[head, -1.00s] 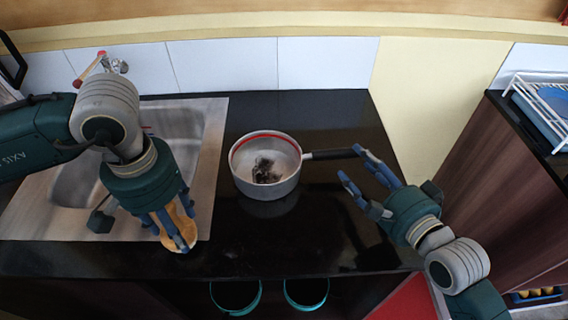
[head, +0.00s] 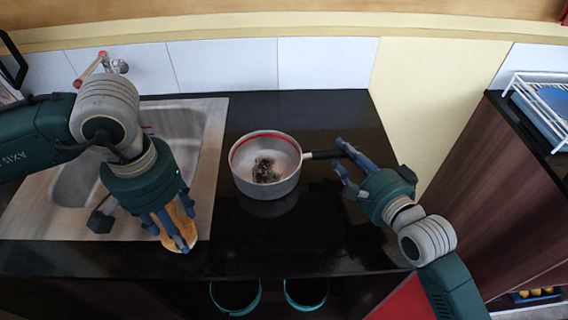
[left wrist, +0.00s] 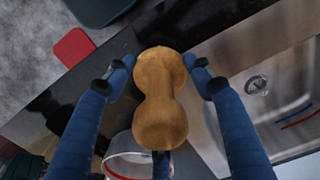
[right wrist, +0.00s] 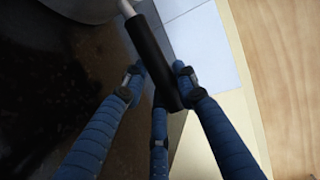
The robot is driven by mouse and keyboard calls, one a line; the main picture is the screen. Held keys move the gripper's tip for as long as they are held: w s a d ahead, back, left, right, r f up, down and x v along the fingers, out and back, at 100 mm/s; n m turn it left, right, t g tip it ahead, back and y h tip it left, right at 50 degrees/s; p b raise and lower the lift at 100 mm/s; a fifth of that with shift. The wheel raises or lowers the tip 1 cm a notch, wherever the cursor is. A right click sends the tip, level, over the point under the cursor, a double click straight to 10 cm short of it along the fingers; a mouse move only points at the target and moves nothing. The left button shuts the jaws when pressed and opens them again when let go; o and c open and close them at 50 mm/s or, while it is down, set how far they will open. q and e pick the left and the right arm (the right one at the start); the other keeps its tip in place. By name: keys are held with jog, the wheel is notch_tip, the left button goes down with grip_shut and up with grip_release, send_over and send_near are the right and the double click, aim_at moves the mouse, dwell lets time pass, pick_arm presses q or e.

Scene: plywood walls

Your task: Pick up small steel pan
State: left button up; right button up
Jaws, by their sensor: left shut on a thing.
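The small steel pan (head: 240,177) stands on the black counter, its black handle (head: 322,155) pointing right; a dark clump (head: 265,170) lies inside. My right gripper (head: 338,158) is open at the handle's end. In the right wrist view, the black handle (right wrist: 152,60) lies between the spread fingers of that gripper (right wrist: 160,80); whether any finger touches it I cannot tell. My left gripper (head: 172,225) is shut on a wooden hourglass-shaped object (head: 178,243), held over the sink's front right edge. This wooden object (left wrist: 160,100) fills the middle of the left wrist view.
A steel sink (head: 212,140) is set into the counter at left. The counter (head: 310,230) in front of the pan is bare. A white wire rack (head: 545,105) stands on a separate brown cabinet at right. Two teal-rimmed round things (head: 306,305) show below the counter's front edge.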

grip_shut()
jog(key=shift+w+r, duration=0.1)
jog(key=shift+r, duration=0.35)
notch_tip(320, 180, up, 8)
jog(key=shift+r, duration=0.1)
jog(key=shift+f, duration=4.45)
jog(key=shift+o, duration=2.2)
grip_release()
jog(key=shift+f, duration=0.15)
jog(key=c, duration=0.5)
jog(key=o, duration=1.1)
jog(key=shift+o, duration=0.2)
